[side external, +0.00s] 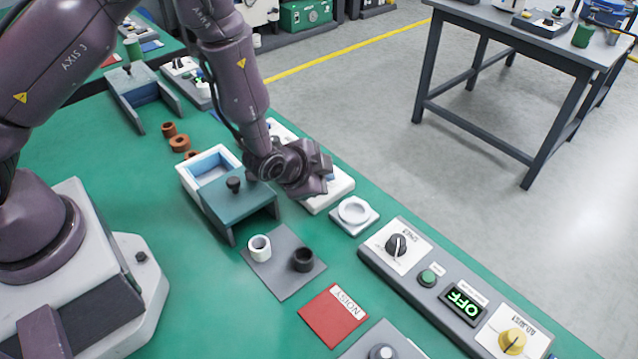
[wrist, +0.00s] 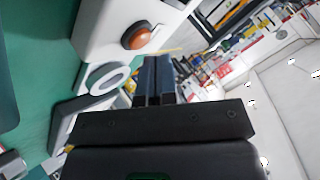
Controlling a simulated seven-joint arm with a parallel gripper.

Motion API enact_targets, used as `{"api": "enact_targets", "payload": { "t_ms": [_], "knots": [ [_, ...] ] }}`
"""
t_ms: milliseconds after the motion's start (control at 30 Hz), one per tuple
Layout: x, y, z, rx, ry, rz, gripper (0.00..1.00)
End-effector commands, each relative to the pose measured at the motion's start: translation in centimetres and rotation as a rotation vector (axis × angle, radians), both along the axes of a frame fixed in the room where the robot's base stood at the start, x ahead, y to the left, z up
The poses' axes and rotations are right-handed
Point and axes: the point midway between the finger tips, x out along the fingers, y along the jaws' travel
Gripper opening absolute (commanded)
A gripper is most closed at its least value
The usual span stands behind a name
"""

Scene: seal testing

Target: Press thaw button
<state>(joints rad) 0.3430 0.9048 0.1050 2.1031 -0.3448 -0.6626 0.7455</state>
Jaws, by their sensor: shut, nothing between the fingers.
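An orange-brown round button (wrist: 136,36) sits on a white box (wrist: 95,38) in the wrist view. No label on it can be read, so I cannot tell for sure that it is the thaw button. In the side view the white box (side external: 338,186) shows partly behind my gripper, and its button is hidden. My gripper (side external: 322,168) is over the box's near part, pointing away from the base. In the wrist view my gripper's fingers (wrist: 156,65) are shut and empty, beside and below the button in the picture. I see no clear contact with the button.
A white ring on a square plate (side external: 368,224) lies right of the white box. A grey control panel (side external: 408,283) with knobs, a green button and an OFF display runs along the bench edge. A teal lidded tray (side external: 262,200) stands left of my gripper. A red card (side external: 325,322) lies in front.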

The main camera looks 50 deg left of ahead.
Motion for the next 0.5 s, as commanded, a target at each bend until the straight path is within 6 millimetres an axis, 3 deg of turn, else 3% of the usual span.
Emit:
{"api": "enact_targets", "payload": {
  "t_ms": [33, 267, 500],
  "knots": [
    [-0.8, -0.3, -0.6, -0.012, 0.026, 0.005, 0.00],
    [-1.0, -0.2, -0.7, -0.011, 0.034, 0.009, 0.00],
    [-0.8, -0.1, 1.6, -0.008, 0.026, 0.009, 0.00]
  ]
}}
